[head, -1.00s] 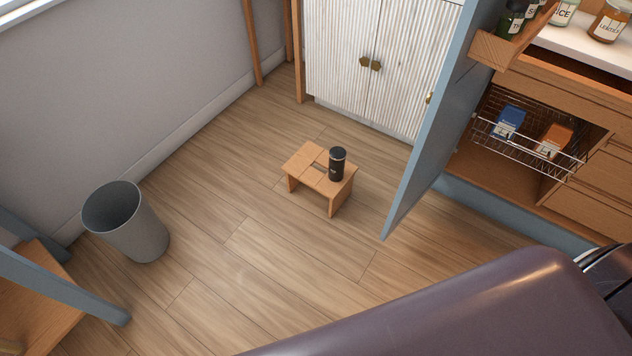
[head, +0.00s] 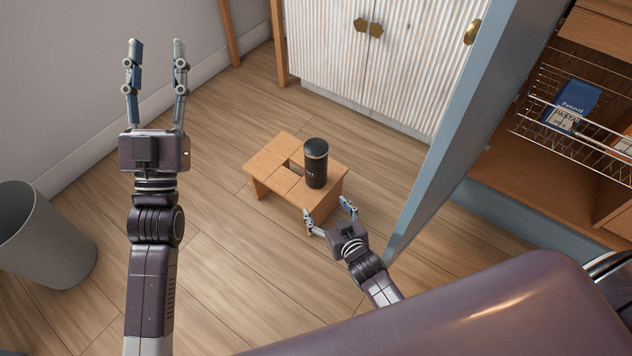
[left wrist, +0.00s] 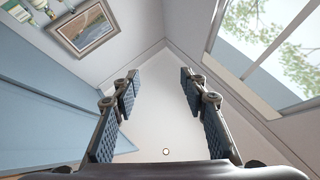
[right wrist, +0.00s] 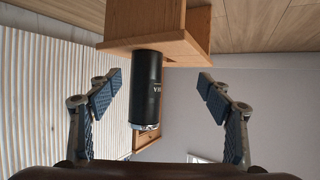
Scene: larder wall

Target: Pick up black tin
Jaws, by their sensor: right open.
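The black tin (head: 316,164) stands upright on a small wooden step stool (head: 268,163) in the head view. In the right wrist view the tin (right wrist: 145,88) appears upside down between my open fingers, beyond their tips, with the stool (right wrist: 150,22) above it in the picture. My right gripper (head: 328,215) is open and empty at the stool's near right edge, with a gap to the tin. My left gripper (head: 156,52) is open and empty, raised at the left, far from the tin.
A blue door panel (head: 455,120) stands open just right of my right arm. Behind it, a wire basket (head: 560,110) holds a blue packet (head: 574,103). A white ribbed cabinet (head: 385,65) stands behind the stool. A grey bin (head: 45,240) is at the left.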

